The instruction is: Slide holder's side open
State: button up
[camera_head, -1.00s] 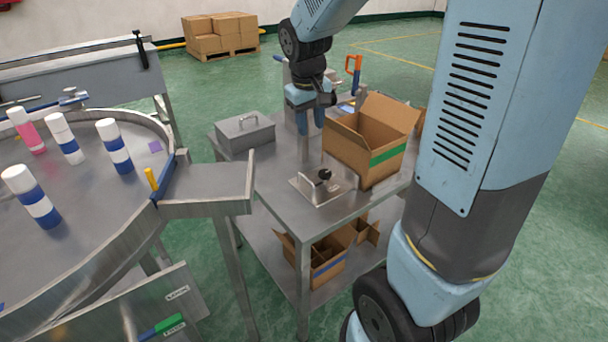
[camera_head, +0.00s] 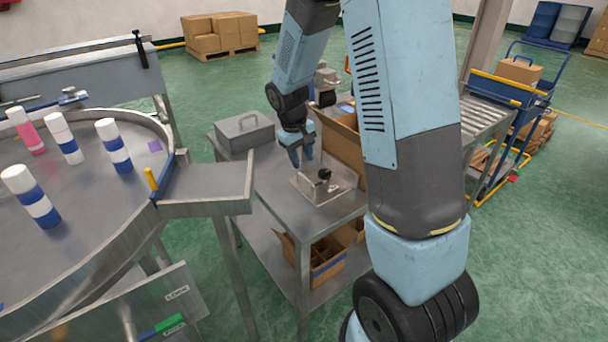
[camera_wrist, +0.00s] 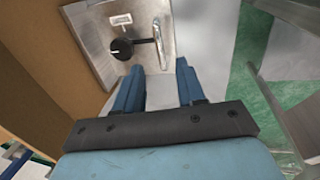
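The holder (camera_head: 312,188) is a small metal fixture on the steel table, with a flat plate, a low upright side and a round black knob (camera_head: 323,174). In the wrist view the holder's plate (camera_wrist: 92,42) lies ahead of my gripper, with the black knob (camera_wrist: 122,48), a white label and a curved metal bar (camera_wrist: 161,45). My gripper (camera_head: 301,160) is just behind and left of the holder, pointing down. In the wrist view my gripper (camera_wrist: 158,85) has its two blue fingers apart with nothing between them. I cannot tell whether a finger touches the holder.
A cardboard box (camera_head: 345,143) stands right behind the holder, partly hidden by my arm; its brown wall fills the wrist view's left side. A grey lidded metal box (camera_head: 244,133) stands at the table's left.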

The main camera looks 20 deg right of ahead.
aim_at(306, 178)
jog(key=f, duration=0.3)
jog(key=d+f, duration=0.1)
jog(key=f, duration=0.3)
jog(key=shift+w+d+f, duration=0.1)
jog(key=shift+w+d, duration=0.1)
jog(key=shift+c, duration=0.3)
grip_shut()
